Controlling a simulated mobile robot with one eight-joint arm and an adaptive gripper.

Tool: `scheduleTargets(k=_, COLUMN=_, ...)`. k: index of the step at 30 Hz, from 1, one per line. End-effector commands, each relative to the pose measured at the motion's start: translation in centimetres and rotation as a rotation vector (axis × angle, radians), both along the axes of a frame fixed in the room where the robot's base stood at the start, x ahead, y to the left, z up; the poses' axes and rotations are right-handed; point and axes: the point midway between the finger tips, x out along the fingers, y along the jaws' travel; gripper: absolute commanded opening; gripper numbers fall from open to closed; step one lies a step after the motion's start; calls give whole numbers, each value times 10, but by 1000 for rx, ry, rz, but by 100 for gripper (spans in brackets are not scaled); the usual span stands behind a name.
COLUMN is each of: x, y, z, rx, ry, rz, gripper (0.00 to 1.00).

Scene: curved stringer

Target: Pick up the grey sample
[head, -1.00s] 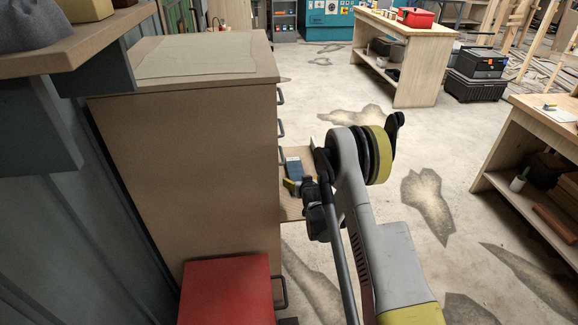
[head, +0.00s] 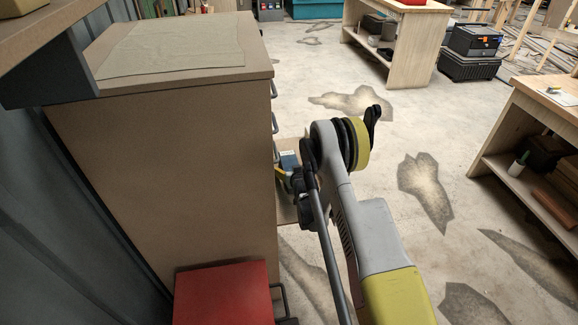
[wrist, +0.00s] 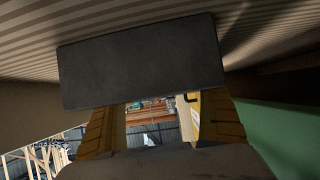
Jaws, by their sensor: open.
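A dark grey block (wrist: 140,62), which looks like the grey sample, fills the upper middle of the wrist view. It lies across the front of my gripper (wrist: 158,108), whose two orange-yellow fingers stand apart, one near each side of the block. The block hides the fingertips, and I cannot tell whether they touch it. In the head view my arm reaches to an open drawer (head: 287,208) on the right side of the brown cabinet (head: 165,150). The arm covers most of the drawer, and I cannot make out the grey sample there.
A blue item (head: 289,160) shows in the drawer beside my arm. A red box (head: 225,292) stands in front of the cabinet. A ridged surface (wrist: 40,30) and a green surface (wrist: 275,135) border the block in the wrist view.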

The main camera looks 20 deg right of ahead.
Motion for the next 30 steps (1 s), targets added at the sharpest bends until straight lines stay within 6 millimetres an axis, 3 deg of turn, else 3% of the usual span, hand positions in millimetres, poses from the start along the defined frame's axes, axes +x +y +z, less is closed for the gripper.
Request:
scheduleTargets(k=6, x=0, y=0, z=-1, rx=0, ry=0, rz=0, gripper=86)
scheduleTargets(k=12, x=0, y=0, z=-1, rx=0, ry=0, rz=0, gripper=24)
scheduleTargets(k=23, x=0, y=0, z=4, rx=0, ry=0, rz=0, gripper=22)
scheduleTargets(k=30, x=0, y=0, z=39, rx=0, ry=-1, rz=0, gripper=22)
